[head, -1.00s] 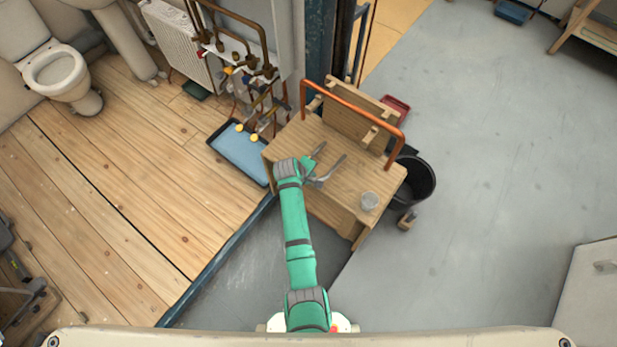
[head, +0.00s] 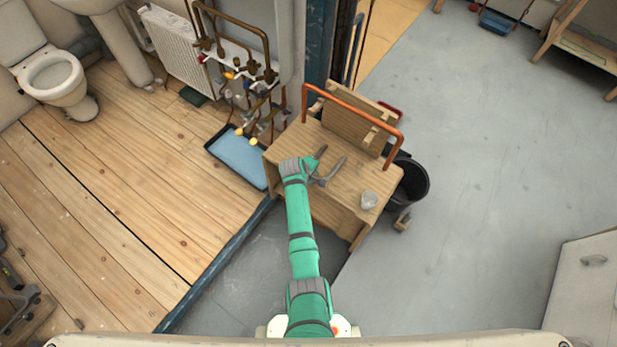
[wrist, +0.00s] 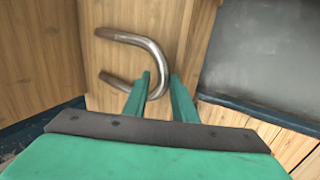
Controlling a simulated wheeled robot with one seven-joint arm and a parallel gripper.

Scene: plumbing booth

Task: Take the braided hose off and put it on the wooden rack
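The braided hose (head: 336,170) is a grey metallic tube bent into a U. In the head view it shows over the wooden bench, its open side toward the back. In the wrist view the hose (wrist: 152,46) curves round to my green fingers, and its near bend passes between them. My gripper (wrist: 161,77) is closed about the hose, though the contact is partly hidden by the fingers. In the head view my gripper (head: 312,168) is above the left part of the bench. The wooden rack appears to be this bench (head: 340,200); the height of the hose above it is unclear.
A copper pipe (head: 352,104) arches over a raised wooden board (head: 352,128) at the bench's back. A small clear jar (head: 369,201) stands at the front right. A black bucket (head: 415,182) is to the right. Pipework (head: 258,88) and a blue tray (head: 238,158) are to the left.

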